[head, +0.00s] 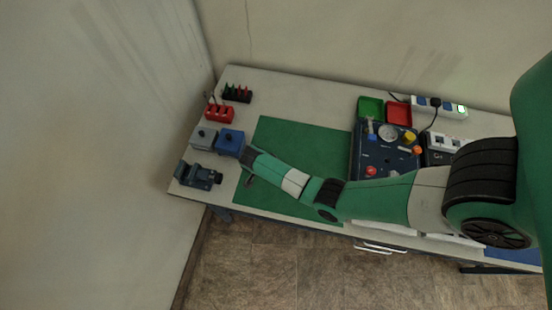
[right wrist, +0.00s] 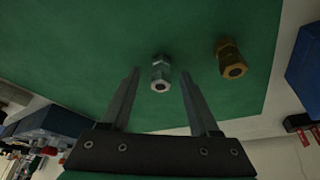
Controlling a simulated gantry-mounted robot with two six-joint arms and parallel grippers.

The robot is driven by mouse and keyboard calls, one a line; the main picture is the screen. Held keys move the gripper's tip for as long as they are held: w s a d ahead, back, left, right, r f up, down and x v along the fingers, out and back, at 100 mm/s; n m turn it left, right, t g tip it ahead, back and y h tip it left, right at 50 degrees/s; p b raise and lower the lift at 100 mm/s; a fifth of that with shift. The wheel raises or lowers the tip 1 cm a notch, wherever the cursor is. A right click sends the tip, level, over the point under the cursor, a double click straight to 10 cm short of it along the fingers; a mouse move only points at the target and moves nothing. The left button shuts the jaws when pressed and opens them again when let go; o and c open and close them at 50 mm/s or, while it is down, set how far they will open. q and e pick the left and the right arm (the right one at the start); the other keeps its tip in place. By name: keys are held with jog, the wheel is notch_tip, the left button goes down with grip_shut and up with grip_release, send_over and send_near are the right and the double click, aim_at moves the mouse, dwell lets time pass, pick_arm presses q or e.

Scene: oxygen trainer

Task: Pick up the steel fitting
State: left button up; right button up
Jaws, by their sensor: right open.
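The steel fitting (right wrist: 161,76) is a small silver hex piece with an open end, on the green mat (right wrist: 90,50) in the right wrist view. My right gripper (right wrist: 160,73) is open, with one finger on each side of the fitting in the picture. Neither finger visibly touches it, and I cannot tell how far above or below it the tips are. A brass fitting (right wrist: 231,60) lies to the right, outside the fingers. In the head view my right arm reaches over the mat (head: 302,146) to its left edge, and the fittings cannot be made out. My left gripper is not in view.
Blue and grey boxes (head: 230,141) and a dark vise-like device (head: 200,176) stand left of the mat. Red (head: 219,113) and black racks are behind them. A blue panel (head: 372,158), green and red trays (head: 398,112) and a power strip are at right. The mat's back is clear.

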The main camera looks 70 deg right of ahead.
grip_shut()
jog(key=shift+r, duration=0.1)
dwell(0.3)
